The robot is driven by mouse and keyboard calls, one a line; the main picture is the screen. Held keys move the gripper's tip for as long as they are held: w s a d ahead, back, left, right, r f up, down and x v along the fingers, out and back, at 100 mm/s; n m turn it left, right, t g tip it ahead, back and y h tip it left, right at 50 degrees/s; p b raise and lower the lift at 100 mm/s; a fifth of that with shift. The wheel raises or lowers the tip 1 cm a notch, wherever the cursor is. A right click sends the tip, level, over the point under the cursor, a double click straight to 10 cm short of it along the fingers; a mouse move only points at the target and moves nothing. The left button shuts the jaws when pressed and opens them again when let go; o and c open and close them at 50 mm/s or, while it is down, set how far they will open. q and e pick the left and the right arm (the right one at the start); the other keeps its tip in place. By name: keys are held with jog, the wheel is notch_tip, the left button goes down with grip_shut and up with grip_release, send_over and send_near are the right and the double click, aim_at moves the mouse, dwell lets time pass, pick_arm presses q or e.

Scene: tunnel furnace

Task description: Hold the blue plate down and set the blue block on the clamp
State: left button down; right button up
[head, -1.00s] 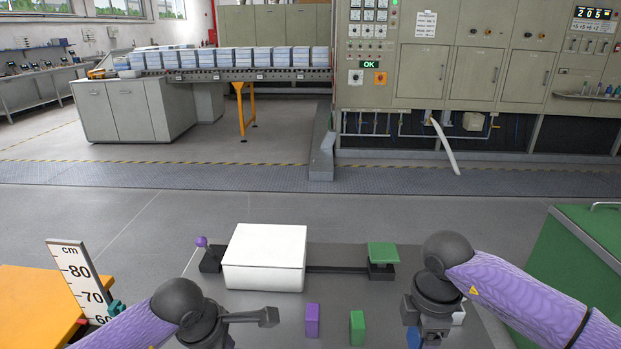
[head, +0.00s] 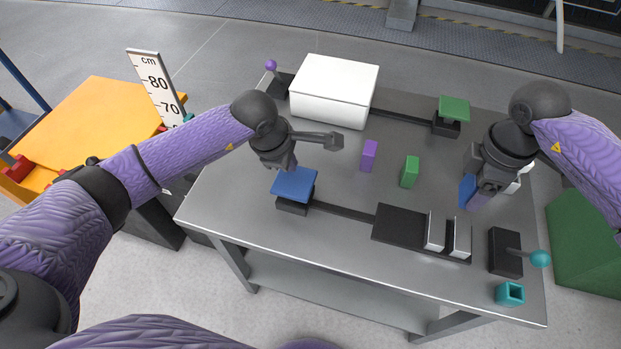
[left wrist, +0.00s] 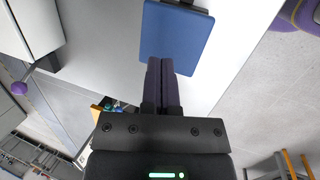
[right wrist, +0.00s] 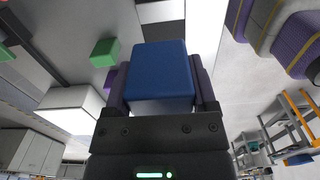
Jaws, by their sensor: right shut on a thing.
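The blue plate (head: 295,184) sits on a black base at the near left of the grey table, joined by a dark bar to the clamp. The clamp has two upright white jaws (head: 435,232) with a gap between them. My left gripper (head: 285,166) is shut and empty, its fingertips at the plate's far edge; contact is unclear. The left wrist view shows its closed fingers (left wrist: 162,72) against the plate (left wrist: 177,38). My right gripper (head: 476,194) is shut on the blue block (head: 466,189), behind the clamp; the block fills the right wrist view's jaws (right wrist: 158,72).
A purple block (head: 369,155) and a green block (head: 409,171) stand mid-table. A white box (head: 333,92) and a green plate (head: 454,107) are at the back. A teal-knobbed lever (head: 540,259) and a teal hollow block (head: 510,294) are at the near right.

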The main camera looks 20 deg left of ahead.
aim_at(290, 184)
pick_arm(q)
jog(key=shift+f, duration=3.75)
pick_arm(e)
jog(key=shift+f, duration=7.4)
jog(key=o, duration=1.2)
notch_tip(290, 184, up, 15)
jog(key=shift+r, duration=0.1)
